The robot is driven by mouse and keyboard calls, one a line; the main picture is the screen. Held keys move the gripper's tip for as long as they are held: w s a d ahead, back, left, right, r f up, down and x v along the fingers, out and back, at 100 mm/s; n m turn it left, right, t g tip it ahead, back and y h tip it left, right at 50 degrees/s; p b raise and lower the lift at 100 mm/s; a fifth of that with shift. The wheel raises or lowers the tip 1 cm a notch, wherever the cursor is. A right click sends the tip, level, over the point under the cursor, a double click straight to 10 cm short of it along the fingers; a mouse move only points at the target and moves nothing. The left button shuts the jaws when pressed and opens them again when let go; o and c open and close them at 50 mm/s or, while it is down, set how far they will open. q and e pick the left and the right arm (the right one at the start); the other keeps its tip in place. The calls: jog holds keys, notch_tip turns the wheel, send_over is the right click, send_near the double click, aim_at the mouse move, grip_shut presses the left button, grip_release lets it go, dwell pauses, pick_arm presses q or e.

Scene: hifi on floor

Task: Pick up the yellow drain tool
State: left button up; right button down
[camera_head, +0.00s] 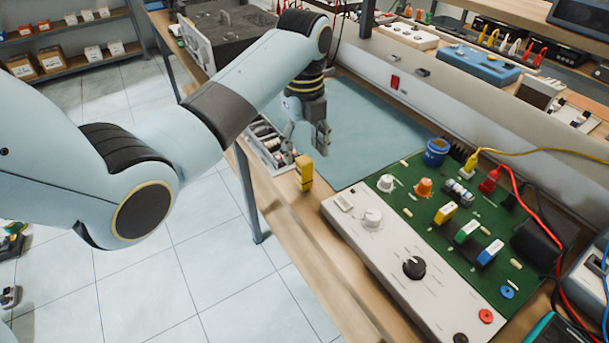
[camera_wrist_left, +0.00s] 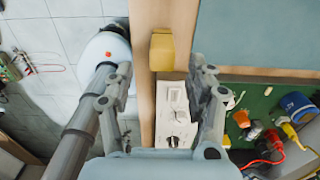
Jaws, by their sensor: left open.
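The yellow drain tool (camera_head: 304,173) looks like a small upright yellow block on the wooden bench near its front edge, left of the white and green panel. In the left wrist view the yellow tool (camera_wrist_left: 161,50) shows between and beyond the two fingers. My left gripper (camera_head: 306,137) hangs over the bench just above the tool in the picture, open and empty. In the left wrist view its fingers (camera_wrist_left: 160,82) are spread wide, apart from the tool. My right gripper is not in view.
A panel with knobs and colored modules (camera_head: 413,267) lies right of the tool. A blue-grey mat (camera_head: 375,125) lies behind it, with a tray of small parts (camera_head: 266,146) to the left. A blue cup (camera_head: 436,152) and cables stand farther right. The tiled floor lies left.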

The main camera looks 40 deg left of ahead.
aim_at(304, 176)
pick_arm(q)
jog(key=f, duration=0.8)
jog(key=shift+w+a+f, duration=0.1)
jog(key=shift+w+f, duration=0.1)
jog(key=shift+f, duration=0.15)
jog(key=shift+c, duration=0.2)
jog(key=shift+r, duration=0.1)
grip_shut()
